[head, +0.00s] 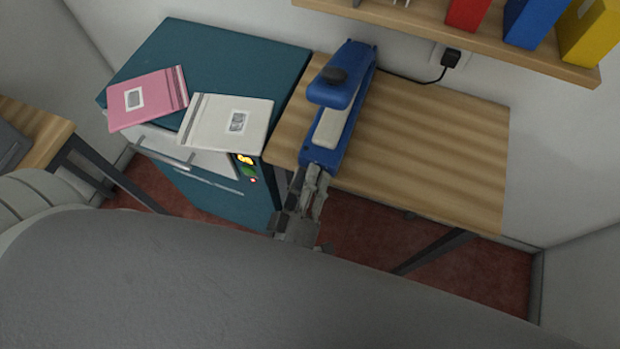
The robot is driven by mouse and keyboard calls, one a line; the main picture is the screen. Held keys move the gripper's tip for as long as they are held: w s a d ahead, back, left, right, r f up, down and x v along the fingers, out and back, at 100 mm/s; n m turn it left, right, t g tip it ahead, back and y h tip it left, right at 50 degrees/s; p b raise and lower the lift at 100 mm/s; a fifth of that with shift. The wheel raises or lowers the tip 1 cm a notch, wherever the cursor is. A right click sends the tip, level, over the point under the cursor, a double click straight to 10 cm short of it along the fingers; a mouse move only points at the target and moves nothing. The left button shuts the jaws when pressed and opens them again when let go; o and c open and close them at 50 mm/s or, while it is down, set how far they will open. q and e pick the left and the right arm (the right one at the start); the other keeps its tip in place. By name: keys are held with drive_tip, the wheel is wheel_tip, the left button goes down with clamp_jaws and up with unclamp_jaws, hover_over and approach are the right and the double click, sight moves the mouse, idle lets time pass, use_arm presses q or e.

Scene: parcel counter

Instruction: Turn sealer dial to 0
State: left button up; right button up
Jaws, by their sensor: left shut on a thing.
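The blue sealer (346,92) lies on the wooden table, with a pale strip along its body and a dark knob on its raised arm. Its near end faces me at the table's front edge. My left gripper (312,178) is at that near end, shut on the sealer dial. The fingers hide the dial, so I cannot read its setting. My right gripper is not in view.
The wooden table (440,150) is clear right of the sealer. A teal cabinet (225,55) on the left carries a pink parcel (155,98) and a white parcel (210,119). A shelf (480,37) with binders hangs above; a cord runs to a wall plug (451,58).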

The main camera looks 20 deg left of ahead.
use_arm(q)
drive_tip(key=shift+n, duration=0.4)
drive_tip(key=shift+f+n+g+h+b, duration=0.25)
drive_tip(key=shift+n+b, duration=0.35)
drive_tip(key=shift+n, duration=3.05)
drive_tip(key=shift+r+n+h+b, duration=0.1)
drive_tip(key=shift+n+h+b, duration=0.4)
drive_tip(key=shift+n, duration=3.1)
drive_tip(key=shift+f+n+g+h+b, duration=0.15)
drive_tip(key=shift+n+b, duration=0.6)
drive_tip(key=shift+n, duration=2.9)
drive_tip(key=shift+r, duration=0.15)
drive_tip(key=o, duration=1)
drive_tip(key=shift+o, duration=0.2)
